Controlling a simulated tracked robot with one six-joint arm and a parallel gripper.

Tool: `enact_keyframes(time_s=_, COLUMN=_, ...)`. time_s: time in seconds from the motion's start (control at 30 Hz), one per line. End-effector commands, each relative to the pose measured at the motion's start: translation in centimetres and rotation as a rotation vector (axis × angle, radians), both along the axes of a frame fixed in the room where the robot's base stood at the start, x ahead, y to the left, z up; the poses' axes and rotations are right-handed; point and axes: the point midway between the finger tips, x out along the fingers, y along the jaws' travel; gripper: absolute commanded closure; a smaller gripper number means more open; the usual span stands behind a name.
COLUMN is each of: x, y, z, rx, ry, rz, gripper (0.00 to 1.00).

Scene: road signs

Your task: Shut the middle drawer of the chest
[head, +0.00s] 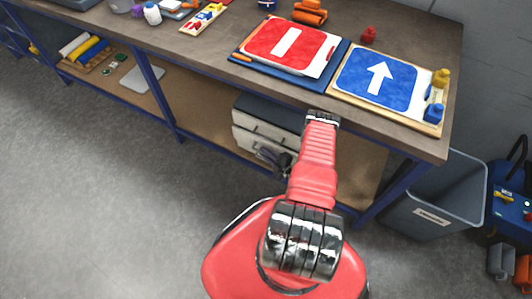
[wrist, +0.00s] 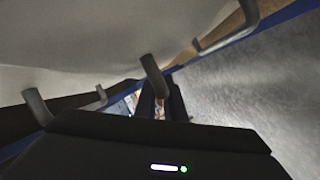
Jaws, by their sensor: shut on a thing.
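The chest (head: 262,122) stands on the lower shelf of the workbench, with a dark top and pale drawer fronts. My gripper (head: 272,156) is low at its front, partly hidden by my arm in the head view. In the wrist view a pale drawer front (wrist: 110,35) fills the upper left, very close. My gripper (wrist: 164,98) is shut on a grey bar handle (wrist: 153,74) in the middle of that view. Other grey handles show to the left and upper right. My arm hides part of the chest, and I cannot tell how far the middle drawer is out.
The workbench top (head: 205,50) overhangs the chest, carrying a red sign (head: 270,45) and a blue arrow sign (head: 365,80). Blue bench legs (head: 158,95) stand either side. A grey bin (head: 435,205) stands at the right. The floor at left is clear.

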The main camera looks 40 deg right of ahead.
Motion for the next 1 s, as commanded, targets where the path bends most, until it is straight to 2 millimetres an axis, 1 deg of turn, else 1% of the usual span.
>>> enact_keyframes(time_s=0.1, x=0.1, y=-0.1, z=-0.1, rx=0.000, ry=0.000, rz=0.005, gripper=1.00)
enact_keyframes(time_s=0.33, x=0.9, y=-2.0, z=-0.1, rx=0.000, ry=0.001, rz=0.004, gripper=1.00)
enact_keyframes(time_s=0.63, x=1.0, y=-2.4, z=0.0, rx=-0.002, ry=0.003, rz=0.002, gripper=1.00)
enact_keyframes(time_s=0.67, x=1.0, y=-2.4, z=0.0, rx=-0.002, ry=0.002, rz=0.001, gripper=0.89)
enact_keyframes(time_s=0.73, x=1.0, y=-2.4, z=0.0, rx=-0.003, ry=0.001, rz=0.001, gripper=0.84)
enact_keyframes(time_s=1.0, x=1.0, y=-2.4, z=0.1, rx=-0.003, ry=-0.002, rz=0.002, gripper=0.83)
